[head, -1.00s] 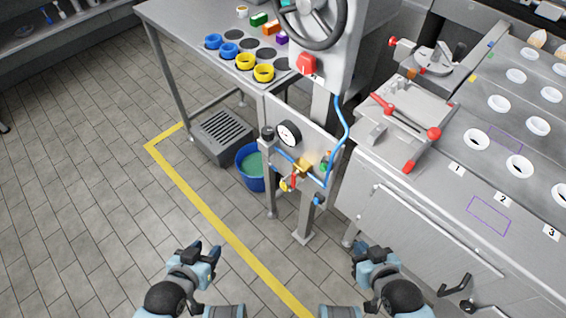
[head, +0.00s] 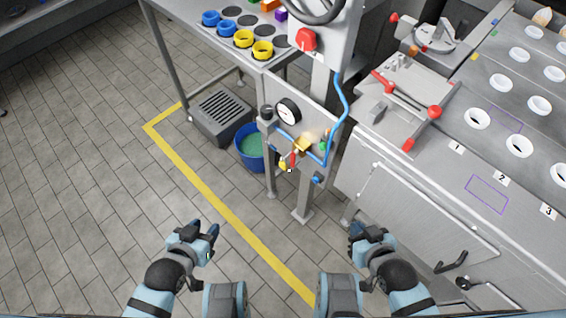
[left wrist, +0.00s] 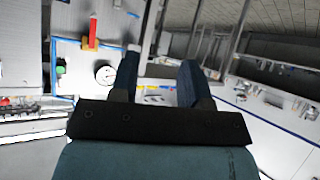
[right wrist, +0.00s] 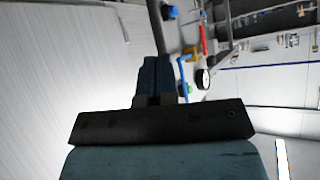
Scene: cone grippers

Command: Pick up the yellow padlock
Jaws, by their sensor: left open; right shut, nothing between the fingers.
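The yellow padlock (head: 284,166) appears as a small yellow shape low on the valve panel, beside a red handle (head: 292,158) and below a brass fitting (head: 303,145). It is too small to show how it hangs. My left gripper (head: 206,231) is open and empty, in front of the panel and to its left. Its two spread fingers show in the left wrist view (left wrist: 160,76). My right gripper (head: 356,231) is shut and empty, in front and to the right. Its fingers are together in the right wrist view (right wrist: 155,75). Neither gripper touches the padlock.
The panel carries a gauge (head: 288,111) and a blue hose (head: 344,105). A blue bucket (head: 249,147) stands behind it on the floor. A steel cabinet (head: 410,210) closes off the right side. The tiled floor to the left is clear, with a yellow line (head: 205,195).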

